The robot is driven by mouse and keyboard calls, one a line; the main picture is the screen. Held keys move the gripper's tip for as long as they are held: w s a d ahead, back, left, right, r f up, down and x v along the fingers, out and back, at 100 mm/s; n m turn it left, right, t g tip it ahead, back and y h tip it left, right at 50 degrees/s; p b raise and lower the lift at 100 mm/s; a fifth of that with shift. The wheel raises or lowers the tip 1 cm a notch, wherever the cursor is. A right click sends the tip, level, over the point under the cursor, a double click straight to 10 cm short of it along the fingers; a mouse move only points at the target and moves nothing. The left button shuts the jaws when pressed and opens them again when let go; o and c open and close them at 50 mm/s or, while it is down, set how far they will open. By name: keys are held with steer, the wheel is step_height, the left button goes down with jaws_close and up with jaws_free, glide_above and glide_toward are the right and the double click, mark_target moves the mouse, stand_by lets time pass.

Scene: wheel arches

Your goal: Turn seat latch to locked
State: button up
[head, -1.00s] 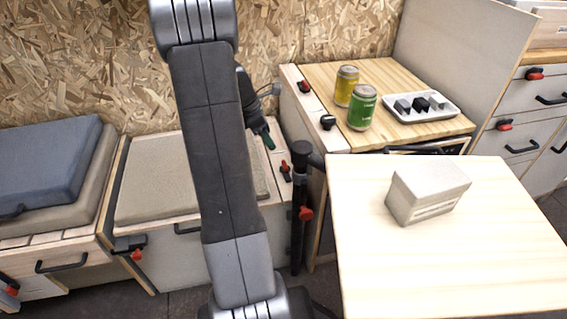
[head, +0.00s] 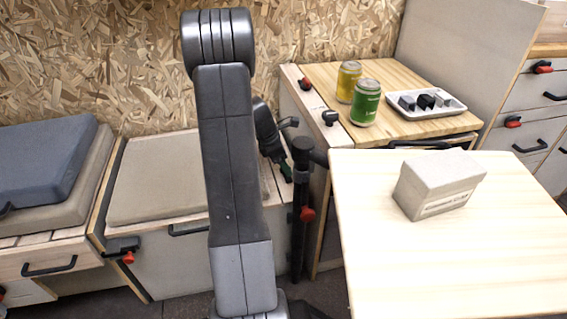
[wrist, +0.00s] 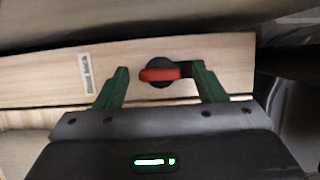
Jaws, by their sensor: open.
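The seat latch (wrist: 160,74) has a red handle on a round black base. It is mounted on a light wooden strip, and its handle lies roughly crosswise in the wrist view. My gripper (wrist: 161,82) is open, with one green finger on each side of the handle and gaps between. In the head view my gripper (head: 286,172) is low at the right end of the beige-cushioned bench, and I cannot make out the latch there.
A black post (head: 301,210) with a red clamp stands close right of my gripper. A table (head: 500,250) holding a grey box (head: 435,188) is further right. Behind it, a wooden counter (head: 400,75) carries two cans and a white tray. A small label (wrist: 86,72) sits left of the latch.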

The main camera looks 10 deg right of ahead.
steer(key=c, duration=1)
